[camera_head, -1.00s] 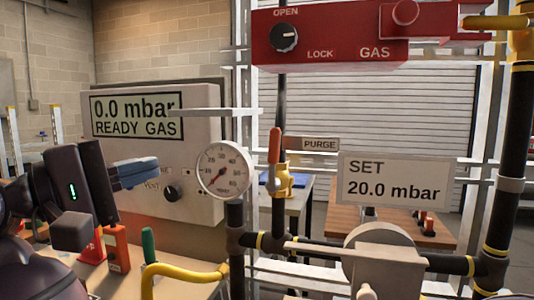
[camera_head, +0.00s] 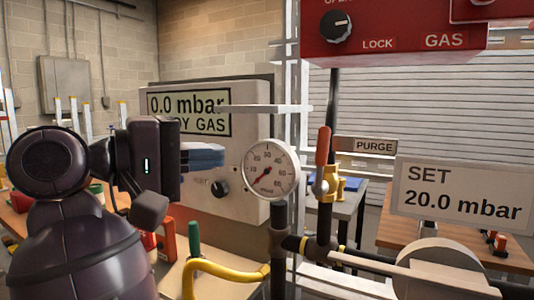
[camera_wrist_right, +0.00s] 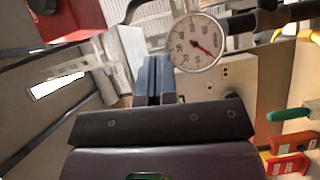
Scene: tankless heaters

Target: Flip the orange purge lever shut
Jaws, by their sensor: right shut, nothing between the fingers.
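The orange purge lever (camera_head: 322,145) stands upright on the yellow-brass valve (camera_head: 334,184), left of the PURGE label (camera_head: 366,145). I cannot make the lever out in the right wrist view. My right gripper (camera_head: 210,156) is shut and empty, its blue fingers pointing right in front of the meter box. It is left of the lever and apart from it, with the gauge (camera_head: 270,169) between them in the picture. In the right wrist view the shut fingers (camera_wrist_right: 153,80) point up toward the gauge (camera_wrist_right: 195,42). My left gripper is not in view.
A red gas control box (camera_head: 400,28) hangs above the lever. The meter box (camera_head: 238,185) reads 0.0 mbar. A SET 20.0 mbar plate (camera_head: 462,193) and dark pipes (camera_head: 279,255) stand right and below. A yellow hose (camera_head: 225,270) curves in front.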

